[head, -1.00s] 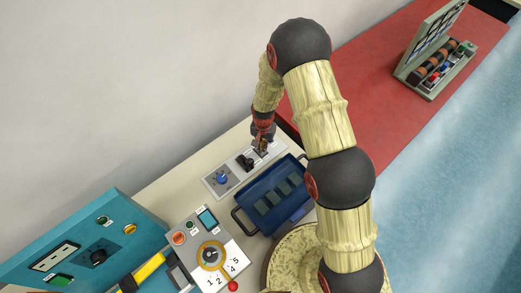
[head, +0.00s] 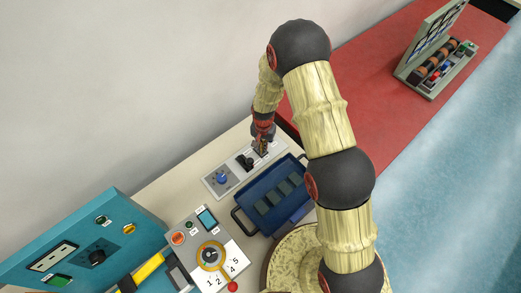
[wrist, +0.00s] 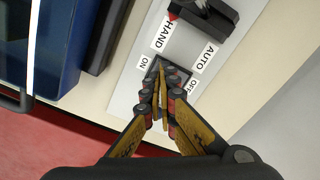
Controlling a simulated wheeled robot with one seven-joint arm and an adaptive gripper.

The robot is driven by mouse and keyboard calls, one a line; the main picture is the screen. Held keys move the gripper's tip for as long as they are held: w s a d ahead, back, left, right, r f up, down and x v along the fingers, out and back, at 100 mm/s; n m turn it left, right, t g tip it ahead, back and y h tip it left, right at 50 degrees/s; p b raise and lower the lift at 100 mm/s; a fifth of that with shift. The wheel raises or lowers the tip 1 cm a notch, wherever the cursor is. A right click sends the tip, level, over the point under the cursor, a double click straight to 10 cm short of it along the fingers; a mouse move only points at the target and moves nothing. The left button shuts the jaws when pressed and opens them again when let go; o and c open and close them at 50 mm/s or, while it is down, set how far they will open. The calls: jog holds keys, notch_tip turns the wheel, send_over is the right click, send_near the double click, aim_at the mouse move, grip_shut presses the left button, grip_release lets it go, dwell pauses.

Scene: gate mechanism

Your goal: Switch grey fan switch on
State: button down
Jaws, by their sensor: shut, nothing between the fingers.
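A light grey switch panel (head: 219,185) lies on the cream counter in the head view, and its face also fills the middle of the wrist view (wrist: 126,92). A small switch with a dark frame (wrist: 152,70) sits between the ON and OFF labels. My gripper (wrist: 168,72) is shut and empty, with its fingertips over this switch. They hide most of it, so its position and any contact cannot be told. In the head view my gripper (head: 261,149) is at the panel's far right end.
A blue tray with handles (head: 247,204) stands close in front of the panel. A grey dial box (head: 185,215) and teal box (head: 120,212) are at left.

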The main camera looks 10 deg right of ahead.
jog(key=shift+f+b, duration=1.2)
jog(key=shift+f, duration=0.3)
dwell(0.3)
jog(key=shift+w+a+r, duration=0.1)
jog(key=shift+w+a+f+b, duration=0.25)
jog(key=shift+w+f+b, duration=0.05)
jog(key=shift+w+f, duration=0.1)
jog(key=shift+s+r+p, duration=0.1)
jog(key=shift+r+p, duration=0.3)
jog(key=shift+r, duration=0.1)
jog(key=shift+s+d+r+p, duration=0.25)
jog(key=shift+r+p, duration=0.1)
jog(key=shift+r, duration=0.25)
jog(key=shift+s+d+r+p, duration=0.2)
jog(key=shift+r+p, duration=0.1)
jog(key=shift+r, duration=0.3)
jog(key=shift+r+p, duration=0.3)
jog(key=shift+r, duration=0.3)
jog(key=shift+s+r+p, duration=0.15)
jog(key=shift+r+p, duration=0.25)
jog(key=shift+r, duration=0.45)
jog(key=shift+r+p, duration=0.3)
jog(key=shift+r, duration=0.1)
